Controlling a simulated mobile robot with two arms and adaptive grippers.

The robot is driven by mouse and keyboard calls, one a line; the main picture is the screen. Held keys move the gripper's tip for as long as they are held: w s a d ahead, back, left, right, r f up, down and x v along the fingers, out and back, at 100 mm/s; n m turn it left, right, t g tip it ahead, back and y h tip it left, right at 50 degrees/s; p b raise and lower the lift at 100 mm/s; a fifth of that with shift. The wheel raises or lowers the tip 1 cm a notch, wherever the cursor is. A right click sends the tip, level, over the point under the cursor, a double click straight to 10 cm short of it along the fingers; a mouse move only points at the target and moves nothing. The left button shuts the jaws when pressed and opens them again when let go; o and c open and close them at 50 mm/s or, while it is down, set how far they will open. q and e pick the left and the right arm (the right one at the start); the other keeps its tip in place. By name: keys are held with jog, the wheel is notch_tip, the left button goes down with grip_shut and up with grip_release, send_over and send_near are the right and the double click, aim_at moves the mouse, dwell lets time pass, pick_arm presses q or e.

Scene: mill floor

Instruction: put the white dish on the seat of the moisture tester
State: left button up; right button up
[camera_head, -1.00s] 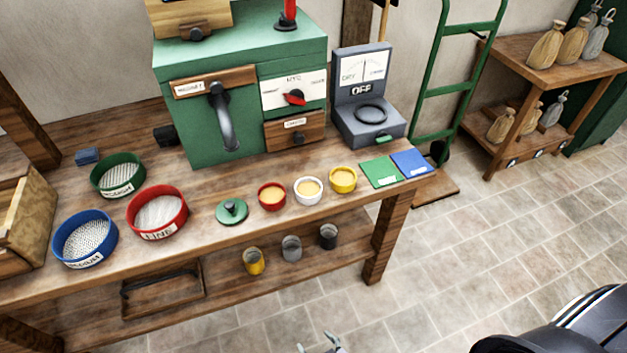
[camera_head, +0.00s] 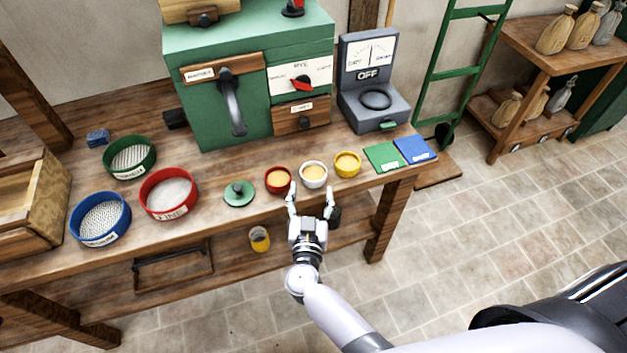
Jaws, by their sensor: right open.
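The white dish (camera_head: 314,175) holds a tan, grain-like filling and stands near the front edge of the workbench, between a red dish (camera_head: 278,180) and a yellow dish (camera_head: 347,164). The moisture tester (camera_head: 365,60) is a grey device at the back right of the bench; its dial panel reads OFF, and its round dark seat (camera_head: 377,99) looks empty. My right gripper (camera_head: 311,198) is open, its fingers spread at the bench's front edge just short of the white dish. Nothing shows between the fingers. My left gripper is not in view.
A green mill (camera_head: 245,80) stands left of the tester. Green (camera_head: 384,157) and blue (camera_head: 414,149) cards lie right of the dishes. A green lidded piece (camera_head: 239,193) and red, blue and green sieves lie left. Bare wood separates the dishes from the tester.

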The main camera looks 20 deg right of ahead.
aim_at(314, 163)
jog(key=x, duration=0.3)
jog(key=shift+a+b, duration=0.1)
jog(key=shift+b, duration=0.3)
jog(key=b+x, duration=0.3)
jog(key=x, duration=0.1)
jog(key=shift+w+d+f+b, duration=0.2)
jog(key=shift+w+d+b, duration=0.05)
jog(key=shift+w+b, duration=0.05)
jog(key=shift+w+d, duration=0.1)
jog(key=shift+w, duration=0.1)
jog(key=shift+r, duration=0.15)
jog(key=shift+c, duration=0.3)
jog(key=c, duration=0.9)
